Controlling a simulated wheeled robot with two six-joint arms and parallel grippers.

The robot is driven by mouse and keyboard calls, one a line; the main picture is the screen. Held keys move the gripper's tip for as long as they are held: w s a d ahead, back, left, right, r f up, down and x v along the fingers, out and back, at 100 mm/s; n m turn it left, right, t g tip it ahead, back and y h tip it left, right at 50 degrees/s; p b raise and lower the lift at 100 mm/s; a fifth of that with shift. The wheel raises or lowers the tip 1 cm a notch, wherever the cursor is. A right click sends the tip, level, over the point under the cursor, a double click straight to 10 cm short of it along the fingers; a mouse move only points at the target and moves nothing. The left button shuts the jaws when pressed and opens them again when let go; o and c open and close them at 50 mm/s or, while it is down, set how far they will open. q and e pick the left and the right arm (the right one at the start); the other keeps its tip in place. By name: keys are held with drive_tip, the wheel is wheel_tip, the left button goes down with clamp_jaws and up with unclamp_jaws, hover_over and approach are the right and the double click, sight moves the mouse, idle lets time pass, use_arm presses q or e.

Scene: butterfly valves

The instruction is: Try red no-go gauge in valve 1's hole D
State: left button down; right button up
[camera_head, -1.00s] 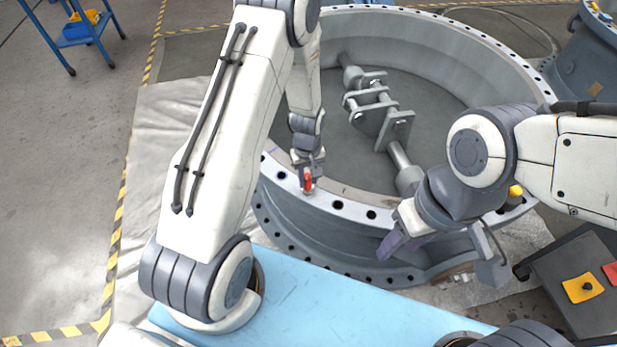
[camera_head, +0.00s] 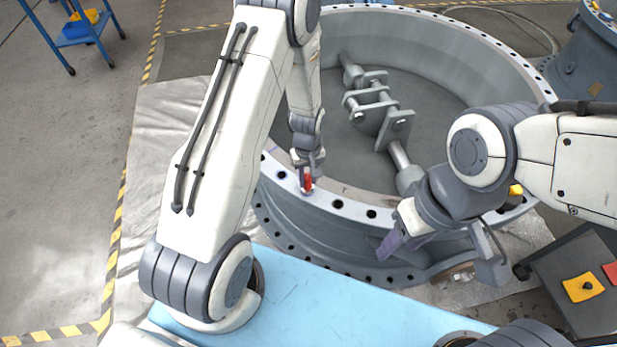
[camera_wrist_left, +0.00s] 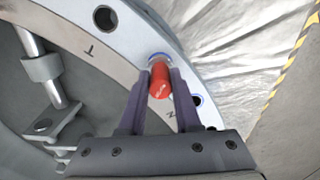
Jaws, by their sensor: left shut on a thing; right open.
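The red no-go gauge (camera_head: 307,183) stands at the front-left flange rim of the large grey valve ring (camera_head: 350,190). My left gripper (camera_head: 308,179) is shut on it from above. In the left wrist view the red gauge (camera_wrist_left: 160,80) sits between the two fingers (camera_wrist_left: 160,92), over a flange hole with a blue ring around it. The gauge's lower end is hidden, so I cannot tell how deep it sits. My right gripper (camera_head: 435,255) is open and empty in front of the ring at the right.
More open flange holes lie to either side, one dark hole (camera_wrist_left: 105,18) in the left wrist view. The valve shaft and brackets (camera_head: 380,110) cross the ring's inside. A blue surface (camera_head: 300,295) lies in front. A dark cart (camera_head: 575,275) with a yellow pad stands at right.

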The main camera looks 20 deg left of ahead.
use_arm(q)
drive_tip(key=shift+r+p, duration=2.6)
drive_tip(key=shift+r, duration=0.7)
